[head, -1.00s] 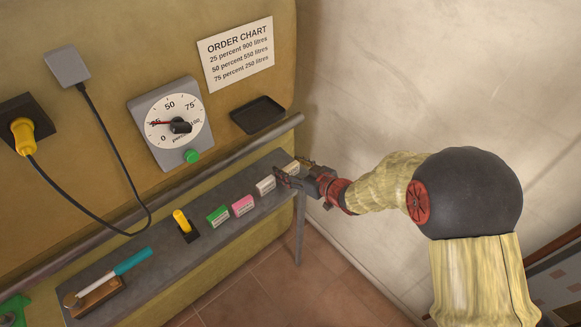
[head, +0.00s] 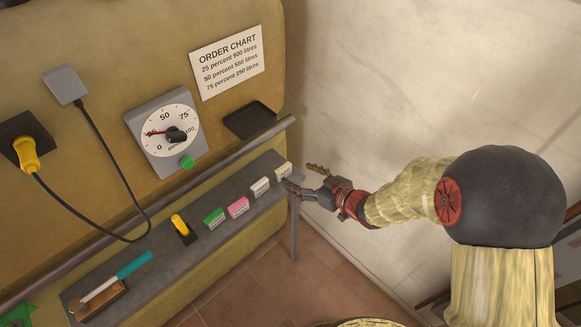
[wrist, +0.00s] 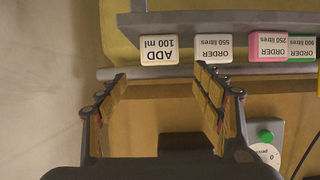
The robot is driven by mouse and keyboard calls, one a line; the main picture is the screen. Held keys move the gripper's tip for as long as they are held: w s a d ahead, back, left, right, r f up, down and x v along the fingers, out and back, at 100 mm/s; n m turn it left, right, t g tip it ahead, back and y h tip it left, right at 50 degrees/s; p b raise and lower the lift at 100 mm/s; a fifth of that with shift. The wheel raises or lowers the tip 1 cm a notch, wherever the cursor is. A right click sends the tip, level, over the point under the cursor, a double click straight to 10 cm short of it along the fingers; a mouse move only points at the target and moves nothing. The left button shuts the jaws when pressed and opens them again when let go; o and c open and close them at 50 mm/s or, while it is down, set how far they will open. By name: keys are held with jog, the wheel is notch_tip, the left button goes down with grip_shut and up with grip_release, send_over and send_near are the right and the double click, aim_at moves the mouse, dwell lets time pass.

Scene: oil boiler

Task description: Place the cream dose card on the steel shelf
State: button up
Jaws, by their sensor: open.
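The cream dose card (head: 283,170), marked ADD 100 ml, stands at the right end of the grey steel shelf (head: 150,236), last in the row of cards. It also shows in the wrist view (wrist: 159,50), upside down, ahead of the fingers and between their lines. My gripper (head: 304,177) is open and empty, just right of the card. In the wrist view my fingers (wrist: 160,76) are spread wide, with a gap between them and the card. The card appears to rest on the shelf, apart from my fingers.
A white card (head: 260,187), a pink card (head: 238,207) and a green card (head: 214,218) stand left of it. A yellow switch (head: 180,225) and a teal-handled tool (head: 133,264) are farther left. A rail (head: 215,166) runs behind the shelf. An empty dark tray (head: 250,119) sits above.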

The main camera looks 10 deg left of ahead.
jog(key=shift+p+v, duration=0.35)
jog(key=shift+v, duration=1.15)
jog(key=w+d+r+m+t+h, duration=0.2)
jog(key=w+d+r+h, duration=0.2)
jog(key=d+r, duration=0.35)
jog(key=s+d+r+m+h, duration=0.4)
jog(key=d+r+h, duration=0.2)
jog(key=d+r, duration=0.4)
jog(key=s+d+r+m+g, duration=0.1)
jog(key=s+r+m+g, duration=0.1)
jog(key=s, duration=0.9)
jog(key=s+d+r+m+g, duration=0.1)
jog(key=s+r+g, duration=0.1)
jog(key=s, duration=1)
jog(key=shift+s+d+m+g, duration=0.3)
jog(key=shift+m+g, duration=0.1)
jog(key=shift+g, duration=0.2)
